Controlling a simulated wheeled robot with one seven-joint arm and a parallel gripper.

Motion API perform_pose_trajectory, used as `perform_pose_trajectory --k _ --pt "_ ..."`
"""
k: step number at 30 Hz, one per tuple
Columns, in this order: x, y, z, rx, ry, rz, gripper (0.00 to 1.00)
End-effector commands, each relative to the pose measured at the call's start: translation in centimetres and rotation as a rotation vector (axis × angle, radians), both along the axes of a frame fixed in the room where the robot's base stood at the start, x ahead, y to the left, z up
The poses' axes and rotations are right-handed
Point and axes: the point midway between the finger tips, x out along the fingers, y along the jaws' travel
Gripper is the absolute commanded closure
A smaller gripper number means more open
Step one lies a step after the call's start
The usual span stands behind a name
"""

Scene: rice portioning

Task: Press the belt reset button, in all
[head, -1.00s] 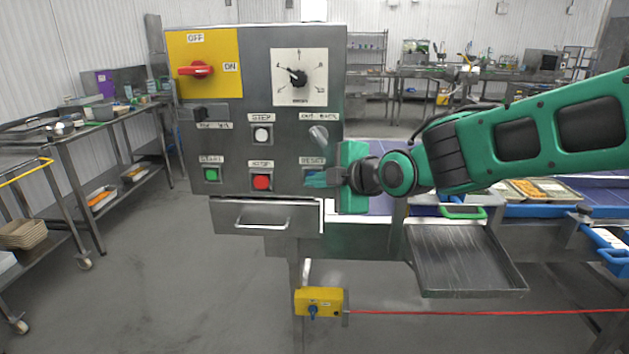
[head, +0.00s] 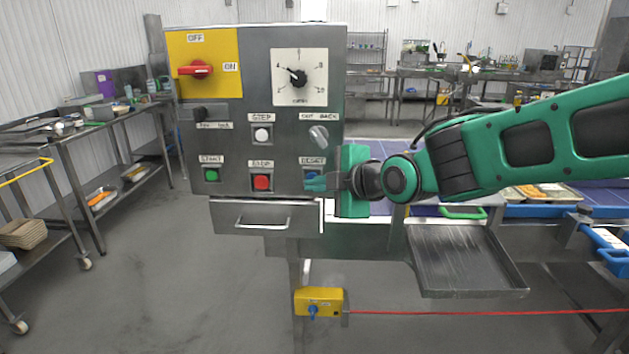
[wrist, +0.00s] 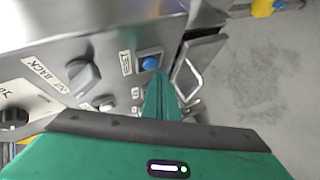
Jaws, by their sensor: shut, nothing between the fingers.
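The grey control panel (head: 225,140) stands upright at the left of centre in the head view. Its blue reset button (head: 310,174), under a RESET label, is at the panel's lower right, partly hidden by my gripper. The wrist view shows the blue button (wrist: 150,63) in its square frame, unobstructed. My gripper (head: 316,183) is shut and empty, its green fingertips just in front of and slightly below the button. In the wrist view the fingers (wrist: 160,85) end close beside the button; I cannot tell whether they touch it.
Beside it are the red stop button (head: 261,182), green start button (head: 211,175), white step button (head: 262,134) and a grey knob (head: 318,135). A drawer handle (head: 262,224) lies below. A metal tray (head: 465,260) and the blue belt are to the right.

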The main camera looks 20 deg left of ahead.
Motion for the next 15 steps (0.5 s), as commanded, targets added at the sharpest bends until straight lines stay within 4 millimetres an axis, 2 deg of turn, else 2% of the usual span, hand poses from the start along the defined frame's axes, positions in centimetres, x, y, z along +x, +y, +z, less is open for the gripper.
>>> perform_pose_trajectory --k 7,15 --pt "-0.2 0.0 0.0 0.000 0.000 0.000 1.00" --pt "-2.3 -0.6 0.0 -0.001 -0.001 0.000 1.00"
